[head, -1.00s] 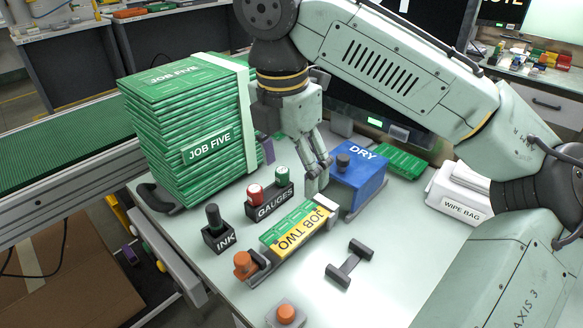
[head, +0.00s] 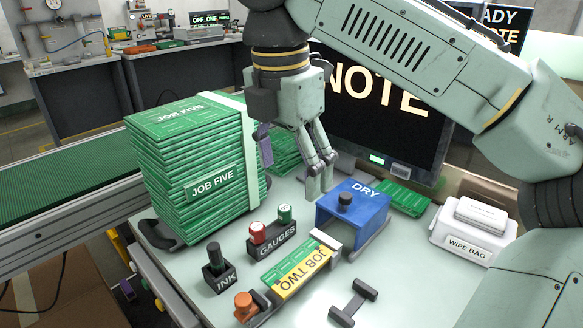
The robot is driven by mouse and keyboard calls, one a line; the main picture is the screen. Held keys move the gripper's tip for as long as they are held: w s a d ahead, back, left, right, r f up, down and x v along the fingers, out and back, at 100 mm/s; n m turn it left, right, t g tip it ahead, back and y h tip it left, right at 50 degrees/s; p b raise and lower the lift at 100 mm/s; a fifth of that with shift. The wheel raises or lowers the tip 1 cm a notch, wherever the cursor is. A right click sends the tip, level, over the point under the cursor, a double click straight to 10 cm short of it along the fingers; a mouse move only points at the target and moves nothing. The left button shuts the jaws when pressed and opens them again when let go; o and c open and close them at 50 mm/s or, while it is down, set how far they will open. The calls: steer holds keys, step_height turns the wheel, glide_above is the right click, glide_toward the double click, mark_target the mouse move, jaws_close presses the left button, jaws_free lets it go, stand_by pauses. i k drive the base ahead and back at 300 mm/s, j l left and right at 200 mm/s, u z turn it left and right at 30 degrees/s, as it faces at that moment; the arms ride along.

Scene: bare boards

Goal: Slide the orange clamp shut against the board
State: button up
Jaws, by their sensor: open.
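The orange clamp (head: 246,306) is a round orange knob at the near left end of the holder for the JOB TWO board. The green board (head: 290,267) with its yellow JOB TWO label lies along the holder, its far end by a pale block (head: 326,240). From this angle I cannot tell whether the clamp touches the board.
The INK holder (head: 219,275) and GAUGES block (head: 272,240) stand left of the board. A tall JOB FIVE stack (head: 190,155) stands behind them. A dark H-shaped piece (head: 353,303) lies to the right. The WIPE BAG box (head: 470,235) sits at far right.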

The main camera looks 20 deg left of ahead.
mark_target(247, 305)
steer(key=k, duration=1)
